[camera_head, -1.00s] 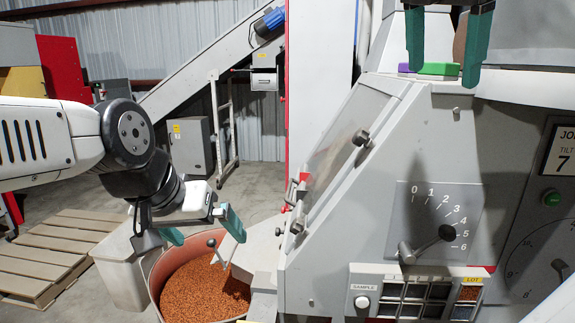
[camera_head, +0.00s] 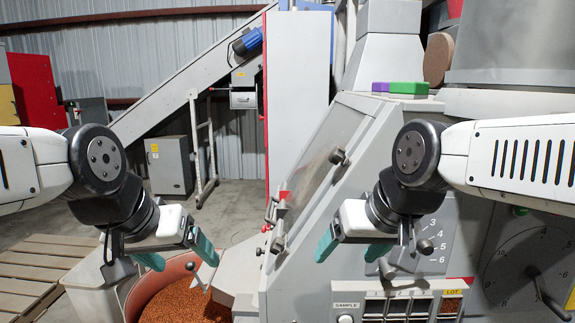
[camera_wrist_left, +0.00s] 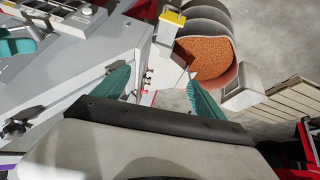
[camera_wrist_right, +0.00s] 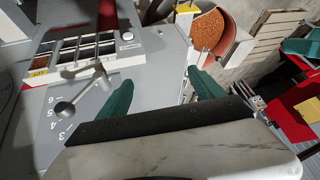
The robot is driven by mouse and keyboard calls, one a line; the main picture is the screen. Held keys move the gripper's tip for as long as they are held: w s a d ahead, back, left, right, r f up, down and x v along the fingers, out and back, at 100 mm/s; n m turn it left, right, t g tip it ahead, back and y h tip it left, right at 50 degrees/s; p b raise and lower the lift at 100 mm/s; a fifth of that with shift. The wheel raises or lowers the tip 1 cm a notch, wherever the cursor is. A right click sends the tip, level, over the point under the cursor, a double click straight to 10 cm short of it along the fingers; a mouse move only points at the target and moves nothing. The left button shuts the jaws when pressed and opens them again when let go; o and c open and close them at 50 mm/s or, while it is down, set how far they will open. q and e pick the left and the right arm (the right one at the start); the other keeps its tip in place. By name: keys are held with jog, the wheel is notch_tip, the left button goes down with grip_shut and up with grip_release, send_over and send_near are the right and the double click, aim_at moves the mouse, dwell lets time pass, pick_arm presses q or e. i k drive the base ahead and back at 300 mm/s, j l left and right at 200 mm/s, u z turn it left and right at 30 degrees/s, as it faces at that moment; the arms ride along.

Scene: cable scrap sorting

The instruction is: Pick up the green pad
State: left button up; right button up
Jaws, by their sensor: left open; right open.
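The green pad (camera_head: 409,88) is a small flat block on the ledge on top of the grey machine in the head view. It lies against a purple pad (camera_head: 381,87) on its left. My right gripper (camera_head: 352,250) is open and empty, low in front of the machine's dial panel, well below the green pad. Its spread teal fingers also show in the right wrist view (camera_wrist_right: 162,92). My left gripper (camera_head: 178,256) is open and empty near the bin of granules, far from the pads. Neither wrist view clearly shows the green pad.
The machine's sloped front (camera_head: 318,165) stands between my arms, with knobs along its edge. A round bin of orange granules (camera_head: 180,303) is below my left gripper. A sample tray (camera_head: 400,305) sits at the bottom. A brown round piece (camera_head: 438,58) stands right of the pads.

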aim_at(412, 90)
jog(key=z, duration=1.1)
